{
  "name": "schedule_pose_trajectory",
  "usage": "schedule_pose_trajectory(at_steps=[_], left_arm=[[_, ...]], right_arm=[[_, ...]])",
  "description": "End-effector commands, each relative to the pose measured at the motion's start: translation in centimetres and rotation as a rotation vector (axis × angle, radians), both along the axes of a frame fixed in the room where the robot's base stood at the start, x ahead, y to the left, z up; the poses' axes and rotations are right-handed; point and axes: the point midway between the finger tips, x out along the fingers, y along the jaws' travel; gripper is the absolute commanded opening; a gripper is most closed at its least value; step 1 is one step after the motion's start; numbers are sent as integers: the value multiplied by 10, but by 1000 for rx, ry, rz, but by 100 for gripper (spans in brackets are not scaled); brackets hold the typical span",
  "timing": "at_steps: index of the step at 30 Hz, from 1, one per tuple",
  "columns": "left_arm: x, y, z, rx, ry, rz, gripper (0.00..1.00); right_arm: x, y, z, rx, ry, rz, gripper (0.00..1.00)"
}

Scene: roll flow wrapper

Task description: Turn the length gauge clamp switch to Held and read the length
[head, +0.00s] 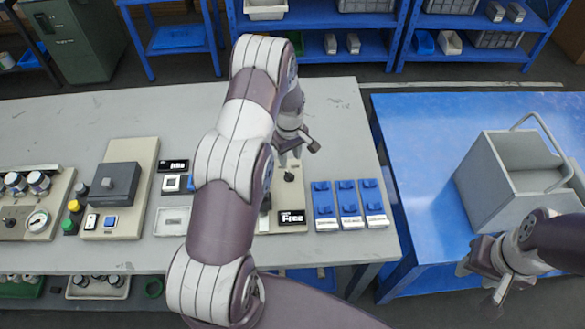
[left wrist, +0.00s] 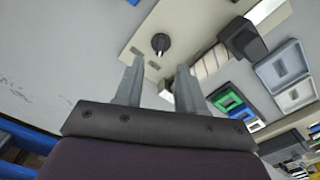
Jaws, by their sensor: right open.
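The length gauge panel is a pale plate on the grey bench, partly hidden by my left arm. A small black knob, seemingly the clamp switch (head: 289,177), is on it; it also shows in the left wrist view (left wrist: 160,42). A black display (head: 291,217) on the panel reads "Free". My left gripper (head: 290,158) is above the panel near the knob. In the left wrist view its fingers (left wrist: 158,70) are apart and empty, with the knob beyond the tips. My right gripper (head: 480,272) is open and empty at the right, beside the blue table.
Several blue-topped units (head: 349,203) stand right of the panel. A dark box (head: 115,183), a white tray (head: 172,221) and a gauge panel (head: 38,221) are to the left. A grey bin (head: 497,185) stands on the blue table (head: 415,140).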

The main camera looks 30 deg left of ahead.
Motion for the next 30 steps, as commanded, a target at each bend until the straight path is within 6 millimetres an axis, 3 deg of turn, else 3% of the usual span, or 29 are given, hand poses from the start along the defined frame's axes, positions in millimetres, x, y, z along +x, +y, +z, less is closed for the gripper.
schedule_pose_trajectory(at_steps=[6, 9, 15, 22, 23, 26, 30], left_arm=[[-2, 0, -52, -1, 4, -2, 39], [-1, 0, -67, 0, 1, -2, 39], [0, 0, -79, 0, -1, -3, 39], [0, 0, -80, 0, -1, -3, 39], [0, 0, -80, 0, -1, -3, 33], [0, 0, -80, 0, 0, -3, 0], [0, 0, -80, 0, 0, -3, 0]], right_arm=[[0, 0, 18, 0, 0, 0, 43], [0, 0, 21, 0, 0, 0, 43], [0, 0, 22, 0, 0, 0, 43], [0, 0, 22, 0, 0, 0, 43], [0, 0, 22, 0, 0, 0, 43], [0, 0, 22, 0, 0, 0, 43], [0, 0, 22, 0, 0, 0, 43]])
